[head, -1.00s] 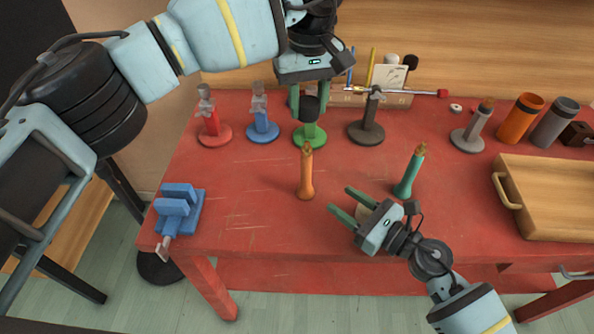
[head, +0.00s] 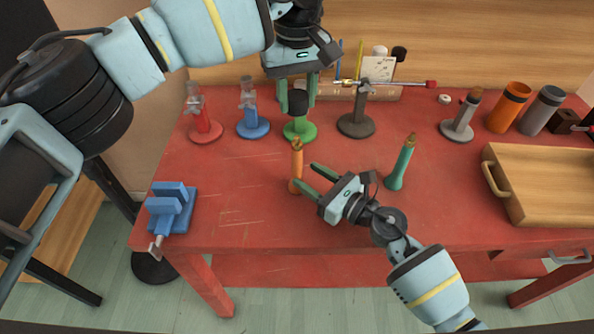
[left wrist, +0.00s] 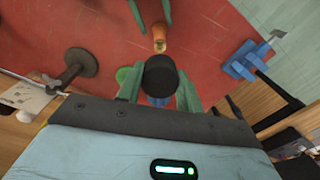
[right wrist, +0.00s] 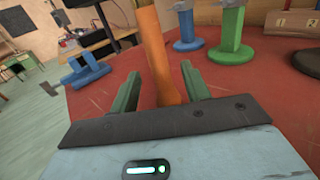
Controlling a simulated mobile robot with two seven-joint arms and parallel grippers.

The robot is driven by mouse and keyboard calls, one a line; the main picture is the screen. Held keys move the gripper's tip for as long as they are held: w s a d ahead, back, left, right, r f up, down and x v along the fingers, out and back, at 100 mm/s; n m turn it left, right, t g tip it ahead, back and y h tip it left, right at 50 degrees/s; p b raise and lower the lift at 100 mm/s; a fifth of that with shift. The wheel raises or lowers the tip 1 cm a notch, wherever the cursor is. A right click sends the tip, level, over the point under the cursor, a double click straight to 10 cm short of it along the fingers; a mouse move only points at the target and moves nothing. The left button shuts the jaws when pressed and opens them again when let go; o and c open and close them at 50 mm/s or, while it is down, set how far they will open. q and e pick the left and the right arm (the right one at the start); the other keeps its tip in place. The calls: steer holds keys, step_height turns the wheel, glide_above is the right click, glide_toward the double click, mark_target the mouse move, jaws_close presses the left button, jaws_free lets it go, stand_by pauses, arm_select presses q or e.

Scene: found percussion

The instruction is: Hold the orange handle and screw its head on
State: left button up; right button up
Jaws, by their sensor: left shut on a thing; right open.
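The orange handle (head: 296,160) stands upright on the red table, its brownish tip up; it also shows in the left wrist view (left wrist: 159,38). My right gripper (head: 307,178) is open, low at the handle. In the right wrist view the handle (right wrist: 160,60) rises between the two open fingers, not clasped. My left gripper (head: 298,98) is shut on a black cylindrical head (left wrist: 160,76). In the head view, this head appears in front of or over the green stand (head: 299,131); the gap to the stand is unclear. The head is apart from the handle.
A green handle (head: 400,164) stands right of my right gripper. Red (head: 205,131), blue (head: 253,127) and dark grey (head: 356,125) stands line the back. A blue vise (head: 172,208) is at the left edge, a wooden tray (head: 545,206) at the right. The front middle is clear.

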mark_target(301, 172)
steer(key=shift+x, duration=2.25)
steer(key=shift+c, duration=0.2)
jaws_close()
